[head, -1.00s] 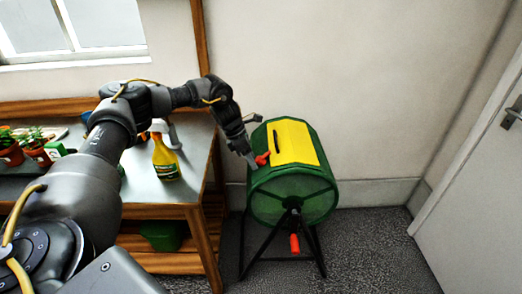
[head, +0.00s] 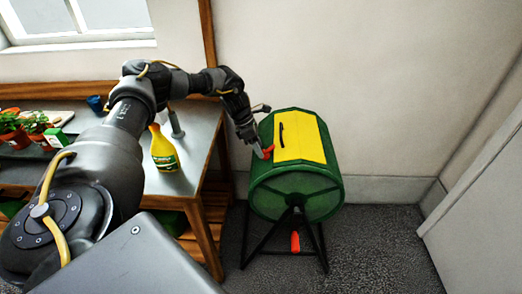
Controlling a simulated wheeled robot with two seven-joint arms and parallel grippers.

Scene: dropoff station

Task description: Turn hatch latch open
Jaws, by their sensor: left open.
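The green drum composter (head: 270,199) stands on a dark frame right of the bench. Its yellow hatch (head: 306,142) is shut on top and has a dark handle (head: 282,134). The small red latch (head: 268,152) sits at the hatch's left edge. My left gripper (head: 259,149) reaches down to the latch from the upper left. Its jaws are open, with the fingertips right at the latch. I cannot tell whether they touch it. My right gripper is out of view.
A metal-topped bench (head: 190,182) stands at the left, with a yellow spray bottle (head: 163,150) and potted plants (head: 38,124) on it. A red crank handle (head: 295,242) hangs at the drum's front. A white door (head: 485,190) is at the right.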

